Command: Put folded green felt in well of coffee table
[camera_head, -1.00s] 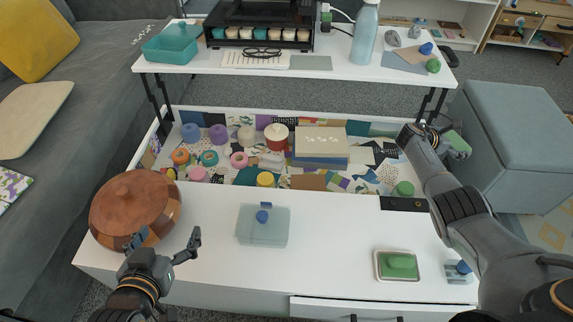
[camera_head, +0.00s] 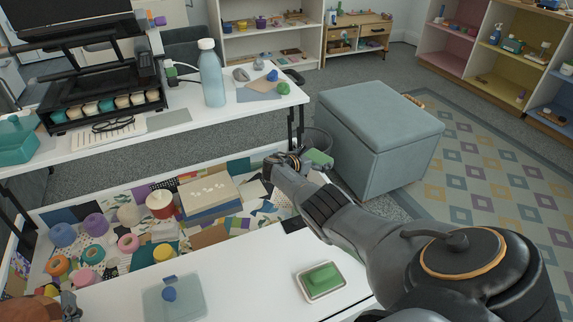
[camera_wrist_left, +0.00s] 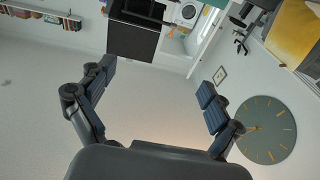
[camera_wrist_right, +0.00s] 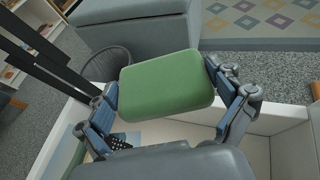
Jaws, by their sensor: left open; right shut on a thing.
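The folded green felt (camera_wrist_right: 165,82) is a rounded green block held between the fingers of my right gripper (camera_wrist_right: 163,76). In the head view the felt (camera_head: 319,158) shows beyond the right end of the coffee table (camera_head: 240,275), above floor level. The table's long open well (camera_head: 120,177) is full of craft things. My right arm covers the well's right end. My left gripper (camera_wrist_left: 150,85) is open and empty in its wrist view. In the head view only a bit of it shows at the lower left corner.
The well holds tape rolls, a book stack (camera_head: 208,197), a red-rimmed tin (camera_head: 161,204) and paper scraps. A grey ottoman (camera_head: 380,130) and a wire basket (camera_head: 316,141) are beyond the table's end.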

